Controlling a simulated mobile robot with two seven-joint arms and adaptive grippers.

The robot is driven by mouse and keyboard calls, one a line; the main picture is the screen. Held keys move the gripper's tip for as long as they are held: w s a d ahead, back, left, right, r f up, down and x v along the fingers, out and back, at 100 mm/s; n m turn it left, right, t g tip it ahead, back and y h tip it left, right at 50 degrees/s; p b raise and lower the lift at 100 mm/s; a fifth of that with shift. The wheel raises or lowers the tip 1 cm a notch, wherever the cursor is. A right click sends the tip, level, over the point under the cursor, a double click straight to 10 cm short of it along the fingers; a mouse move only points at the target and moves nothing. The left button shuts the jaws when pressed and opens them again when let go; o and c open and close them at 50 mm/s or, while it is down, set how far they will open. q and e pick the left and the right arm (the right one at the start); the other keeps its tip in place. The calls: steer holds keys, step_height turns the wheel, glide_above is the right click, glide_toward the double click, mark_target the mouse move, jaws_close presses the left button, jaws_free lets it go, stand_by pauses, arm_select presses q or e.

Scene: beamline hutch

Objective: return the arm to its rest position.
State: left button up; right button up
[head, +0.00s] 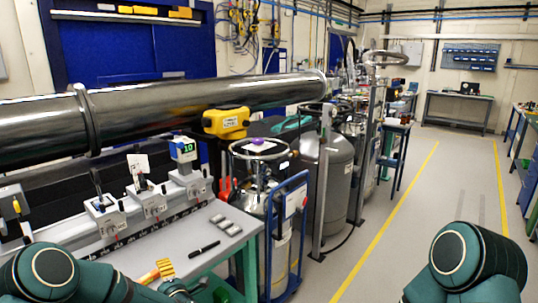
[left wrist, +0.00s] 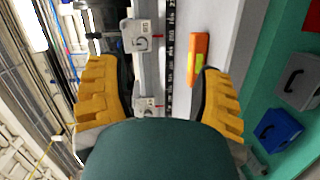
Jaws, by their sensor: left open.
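My left gripper (head: 162,271) shows low in the head view, with its yellow fingers beside the near edge of the grey bench (head: 135,258). In the left wrist view its two yellow fingers (left wrist: 160,100) stand wide apart with nothing held between them. Its green body covers the bottom middle of that view. My right arm (head: 470,258) shows as green links at the lower right of the head view. Its gripper is out of the picture.
A rail with several mounts (head: 152,203) runs along the bench. A black pen (head: 204,249) and small grey blocks (head: 225,225) lie on it. An orange object (left wrist: 198,58) shows in the wrist view. A blue cart (head: 291,225) stands right of the bench; the floor (head: 420,225) beyond is clear.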

arm_select(q)
steer(key=s+d+f+m+g+h, duration=0.2)
steer(key=s+d+f+m+h, duration=0.5)
steer(key=d+f+m+h, duration=0.45)
steer(key=s+d+f+m+g+h, duration=0.1)
steer(key=s+d+f+m+g, duration=0.1)
steer(key=s, duration=0.5)
steer(key=s+d+f+m+g+h, duration=0.1)
steer(key=s+d+f+m+g, duration=0.1)
steer(key=s, duration=0.5)
steer(key=s+d+f+m+g+h, duration=0.1)
steer(key=s+d+f+m+g, duration=0.1)
steer(key=s+d+m+g, duration=0.2)
steer(key=s+m+g, duration=0.1)
steer(key=s+m, duration=0.2)
steer(key=shift+s+d, duration=0.25)
steer(key=shift+s, duration=0.05)
